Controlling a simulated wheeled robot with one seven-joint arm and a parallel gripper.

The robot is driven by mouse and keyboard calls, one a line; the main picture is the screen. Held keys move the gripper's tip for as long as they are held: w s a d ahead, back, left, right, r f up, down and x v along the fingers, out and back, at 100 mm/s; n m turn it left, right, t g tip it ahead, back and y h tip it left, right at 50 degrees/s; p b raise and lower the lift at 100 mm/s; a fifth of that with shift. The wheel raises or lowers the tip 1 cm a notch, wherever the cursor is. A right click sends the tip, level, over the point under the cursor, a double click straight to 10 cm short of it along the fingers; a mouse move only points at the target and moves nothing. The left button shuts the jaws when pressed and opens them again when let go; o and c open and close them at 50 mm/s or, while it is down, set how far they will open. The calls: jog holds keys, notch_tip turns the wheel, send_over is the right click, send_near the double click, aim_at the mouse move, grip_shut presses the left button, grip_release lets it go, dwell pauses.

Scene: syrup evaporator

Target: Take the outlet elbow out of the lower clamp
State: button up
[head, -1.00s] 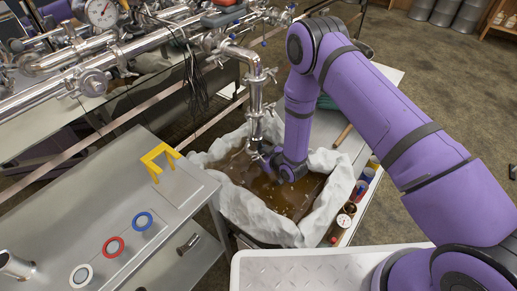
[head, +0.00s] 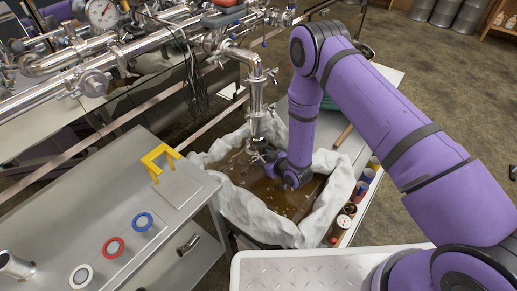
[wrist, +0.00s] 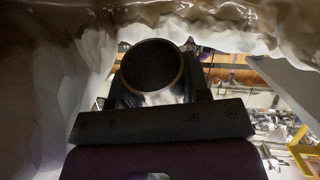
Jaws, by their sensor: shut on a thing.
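The steel outlet pipe (head: 255,97) bends down from the pipework and hangs over a lined bin of brown liquid. Clamps (head: 257,113) show along its vertical part. Its lower end, with the outlet elbow (head: 262,150), is beside my gripper (head: 272,167), partly hidden by my wrist. In the wrist view, the elbow's round dark mouth (wrist: 152,67) sits between the fingers of my gripper (wrist: 157,96), which is shut on it. I cannot tell whether the elbow is still seated in the lower clamp.
The white-lined bin (head: 222,185) surrounds my wrist closely. A steel bench (head: 100,195) on the left holds a yellow bracket (head: 160,160) and blue (head: 142,222), red (head: 113,248) and white (head: 81,276) rings. Small bottles and a gauge (head: 344,221) stand along the bin's right side.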

jog(key=shift+s+d+f, duration=0.2)
jog(key=shift+s+d, duration=0.35)
jog(key=shift+s, duration=0.2)
jog(key=shift+s+d+f, duration=0.2)
jog(key=shift+s+d, duration=0.35)
jog(key=shift+s, duration=0.15)
jog(key=shift+s+d, duration=0.4)
jog(key=shift+s, duration=1.2)
jog(key=shift+s+d, duration=0.45)
jog(key=shift+s, duration=1.2)
jog(key=shift+s+d, duration=0.4)
jog(key=shift+s, duration=1.2)
